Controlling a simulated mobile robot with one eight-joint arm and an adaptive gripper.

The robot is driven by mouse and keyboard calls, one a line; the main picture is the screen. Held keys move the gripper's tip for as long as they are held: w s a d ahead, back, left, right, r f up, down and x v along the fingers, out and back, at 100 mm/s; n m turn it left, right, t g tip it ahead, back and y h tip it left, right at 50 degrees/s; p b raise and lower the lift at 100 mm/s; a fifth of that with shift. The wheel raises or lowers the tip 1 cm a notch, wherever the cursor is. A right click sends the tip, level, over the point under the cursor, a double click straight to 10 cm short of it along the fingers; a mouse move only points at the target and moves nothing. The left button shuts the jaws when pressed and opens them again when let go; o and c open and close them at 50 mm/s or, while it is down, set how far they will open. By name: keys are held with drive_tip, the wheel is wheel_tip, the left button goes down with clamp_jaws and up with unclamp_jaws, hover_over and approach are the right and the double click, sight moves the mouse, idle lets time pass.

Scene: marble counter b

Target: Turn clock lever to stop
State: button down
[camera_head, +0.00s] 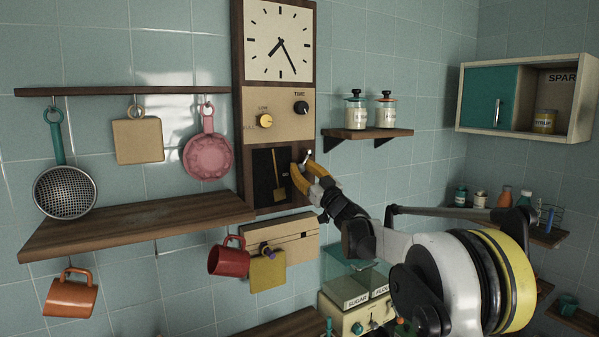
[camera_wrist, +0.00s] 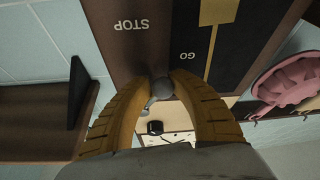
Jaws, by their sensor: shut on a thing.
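The wall clock (camera_head: 278,40) hangs in a tall wooden case, with a dark pendulum window (camera_head: 263,165) low in it. The clock lever (camera_head: 308,154) is a small metal lever at the right of this window. My gripper (camera_head: 300,172) has yellow fingers and reaches it from the lower right. In the wrist view, which is upside down, my gripper (camera_wrist: 163,85) is shut on the lever's grey knob (camera_wrist: 160,90). The STOP label (camera_wrist: 131,25) and the GO label (camera_wrist: 187,56) show beyond the fingertips. The fingers hide part of the lever.
A small shelf (camera_head: 367,134) with two jars stands right of the clock, above my arm. A long wooden shelf (camera_head: 130,228) is at the left. A red mug (camera_head: 229,258) and a yellow board (camera_head: 267,272) hang below the clock. A pink pan (camera_head: 208,157) hangs left of it.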

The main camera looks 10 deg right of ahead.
drive_tip(key=shift+w+d+f+n+g+y+b, duration=0.15)
drive_tip(key=shift+d+n+g+y+b, duration=0.4)
drive_tip(key=shift+n, duration=1.3)
drive_tip(key=shift+w+d+f+n+g+y+b, duration=0.2)
drive_tip(key=shift+d+n+g+y, duration=0.4)
drive_tip(key=shift+n, duration=1.2)
drive_tip(key=shift+w+d+f+n+g+y+b, duration=0.1)
drive_tip(key=shift+d+n+g+y+b, duration=0.5)
drive_tip(key=shift+n, duration=1.25)
drive_tip(key=shift+a+g, duration=0.25)
drive_tip(key=c, duration=1)
unclamp_jaws()
drive_tip(key=shift+d+r, duration=0.1)
drive_tip(key=shift+o, duration=0.2)
drive_tip(key=v, duration=1.2)
